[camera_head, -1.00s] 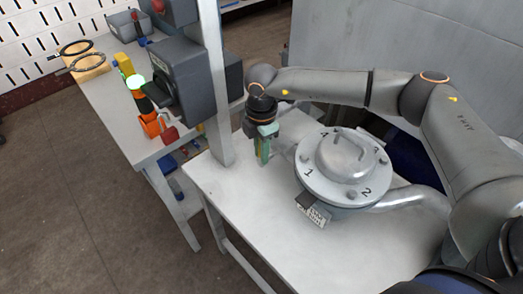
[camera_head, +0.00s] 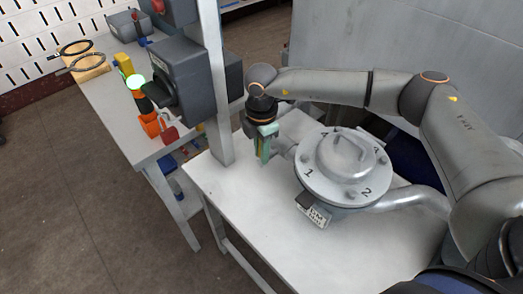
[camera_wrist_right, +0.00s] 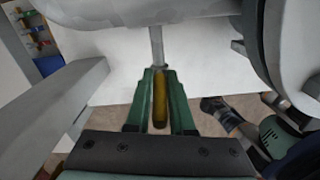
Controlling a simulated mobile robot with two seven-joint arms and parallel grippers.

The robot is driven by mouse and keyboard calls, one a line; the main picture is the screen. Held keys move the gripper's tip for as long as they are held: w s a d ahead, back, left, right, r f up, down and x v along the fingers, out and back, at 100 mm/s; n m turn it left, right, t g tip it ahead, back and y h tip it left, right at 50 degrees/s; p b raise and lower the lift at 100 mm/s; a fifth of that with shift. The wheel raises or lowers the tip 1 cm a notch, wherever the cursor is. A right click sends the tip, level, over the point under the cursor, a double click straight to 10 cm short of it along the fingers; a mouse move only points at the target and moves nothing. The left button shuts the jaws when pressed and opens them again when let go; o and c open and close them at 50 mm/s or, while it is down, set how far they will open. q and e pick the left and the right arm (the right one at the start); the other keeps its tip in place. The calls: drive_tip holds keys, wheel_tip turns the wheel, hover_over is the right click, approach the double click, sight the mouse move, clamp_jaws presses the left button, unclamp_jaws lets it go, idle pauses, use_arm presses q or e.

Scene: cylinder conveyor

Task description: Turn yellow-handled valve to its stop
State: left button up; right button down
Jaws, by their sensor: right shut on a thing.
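The yellow handle (camera_wrist_right: 160,101) of the valve lies between the green fingers of my right gripper (camera_wrist_right: 161,76) in the right wrist view. The gripper is shut on it. A thin grey lever runs from the handle up toward the pipework. In the head view my right gripper (camera_head: 264,158) points down beside the pipe stub (camera_head: 284,147), left of the round flanged metal housing (camera_head: 318,187). The handle is hidden behind the fingers there. My left gripper is not in view.
The housing stands on a white table (camera_head: 277,222), and a curved pipe (camera_head: 415,201) leaves it at the right. A grey post (camera_head: 217,90) rises close left of the gripper. A side bench (camera_head: 107,99) holds dark boxes and tools.

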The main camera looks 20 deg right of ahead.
drive_tip(key=shift+w, duration=0.1)
drive_tip(key=shift+w+a+g+h, duration=0.1)
drive_tip(key=shift+w+g+h, duration=0.15)
drive_tip(key=shift+g, duration=0.35)
drive_tip(key=shift+w+g+h, duration=0.15)
drive_tip(key=shift+g+h, duration=0.1)
drive_tip(key=shift+g, duration=0.45)
drive_tip(key=c, duration=0.8)
unclamp_jaws()
drive_tip(key=b+v, duration=0.1)
drive_tip(key=v, duration=0.6)
drive_tip(key=shift+a+r, duration=0.1)
drive_tip(key=shift+r, duration=0.1)
